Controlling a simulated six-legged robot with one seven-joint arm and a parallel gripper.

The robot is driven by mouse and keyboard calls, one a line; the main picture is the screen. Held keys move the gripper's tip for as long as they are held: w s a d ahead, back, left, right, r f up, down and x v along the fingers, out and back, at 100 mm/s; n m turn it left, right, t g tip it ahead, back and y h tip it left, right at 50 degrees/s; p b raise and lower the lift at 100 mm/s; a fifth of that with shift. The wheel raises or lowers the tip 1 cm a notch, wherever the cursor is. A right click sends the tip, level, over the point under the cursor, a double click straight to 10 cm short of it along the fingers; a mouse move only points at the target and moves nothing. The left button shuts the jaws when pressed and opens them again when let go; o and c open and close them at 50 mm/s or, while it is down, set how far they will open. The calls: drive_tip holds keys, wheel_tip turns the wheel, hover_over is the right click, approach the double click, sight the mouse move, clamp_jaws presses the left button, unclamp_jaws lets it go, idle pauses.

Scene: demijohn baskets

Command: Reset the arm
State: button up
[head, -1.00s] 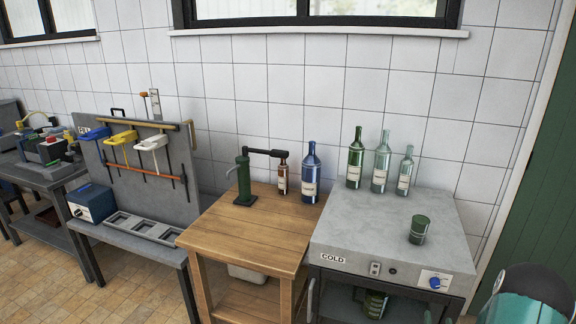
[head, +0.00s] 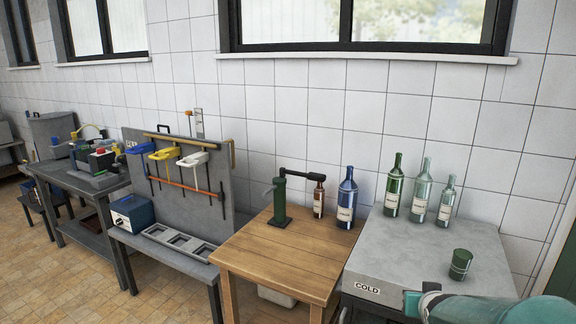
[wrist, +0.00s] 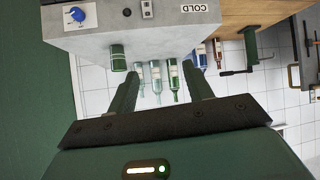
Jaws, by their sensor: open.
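My gripper (wrist: 160,92) is open in the wrist view, its two dark fingers apart with nothing gripped between them. Several bottles show beyond the fingers, at a distance. In the head view, part of my arm (head: 490,308) shows at the lower right, in front of the grey COLD bench (head: 385,268). The gripper's fingers cannot be made out there.
Green, pale and clear bottles (head: 420,190) and a green cup (head: 461,264) stand on the COLD bench. A wooden table (head: 285,252) holds a green corker, a brown bottle and a blue bottle (head: 347,200). A tool board (head: 180,180) stands left. Tiled floor (head: 95,285) is open.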

drive_tip(key=s+a+r+n+g+y, duration=0.1)
drive_tip(key=s+a+r+g, duration=0.1)
drive_tip(key=s+a, duration=0.6)
drive_tip(key=s+a+r+n+g+y, duration=0.1)
drive_tip(key=s+a+r, duration=0.4)
drive_tip(key=s, duration=0.8)
drive_tip(key=a+g+y, duration=0.1)
drive_tip(key=a, duration=0.1)
drive_tip(key=shift+s+a+r+n+g, duration=0.2)
drive_tip(key=shift+a+n+g, duration=0.1)
drive_tip(key=shift+a, duration=0.1)
